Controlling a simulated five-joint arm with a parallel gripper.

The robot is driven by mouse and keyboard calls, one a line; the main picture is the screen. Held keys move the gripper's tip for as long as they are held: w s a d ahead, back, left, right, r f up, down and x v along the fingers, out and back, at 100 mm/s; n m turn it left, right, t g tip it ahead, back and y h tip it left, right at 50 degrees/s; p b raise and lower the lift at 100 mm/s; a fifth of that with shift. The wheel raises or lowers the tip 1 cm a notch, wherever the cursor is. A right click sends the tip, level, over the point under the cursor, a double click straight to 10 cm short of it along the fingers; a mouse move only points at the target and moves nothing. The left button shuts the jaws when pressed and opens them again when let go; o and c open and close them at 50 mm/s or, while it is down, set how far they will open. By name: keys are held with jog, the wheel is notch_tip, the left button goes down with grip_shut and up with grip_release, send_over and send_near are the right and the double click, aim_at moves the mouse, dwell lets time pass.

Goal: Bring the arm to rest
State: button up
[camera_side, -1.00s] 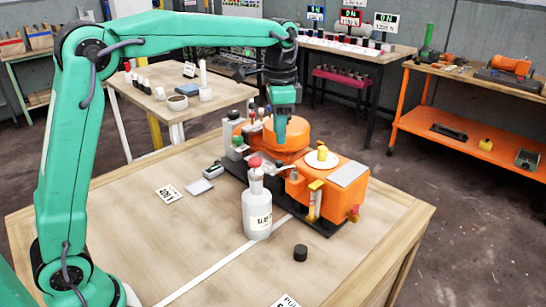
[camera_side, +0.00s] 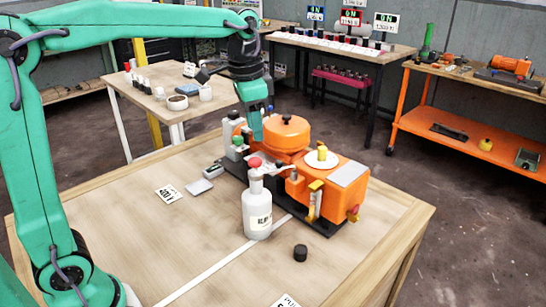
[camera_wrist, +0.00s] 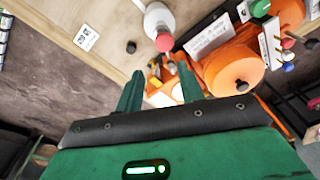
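My gripper (camera_side: 256,137) hangs pointing down in the side view, at the left of the orange machine's round drum (camera_side: 283,138). In the wrist view my gripper (camera_wrist: 160,78) has its two green fingers apart with nothing between them. The orange machine (camera_side: 340,185) stands on a black base on the wooden table. It carries a white round plate with a yellow piece (camera_side: 321,155) and a grey panel. Whether the fingertips touch anything is not clear.
A white bottle with a red top (camera_side: 257,213) stands in front of the machine. The table's left front is mostly clear. A side bench (camera_side: 150,108) is behind.

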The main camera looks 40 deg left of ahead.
jog(key=s+a+f+n+t, duration=0.1)
jog(key=s+f+n+t, duration=0.1)
jog(key=s, duration=0.7)
jog(key=s+a+f+n+t, duration=0.1)
jog(key=s+f+n+t, duration=0.1)
jog(key=s, duration=0.8)
jog(key=shift+f+n, duration=0.8)
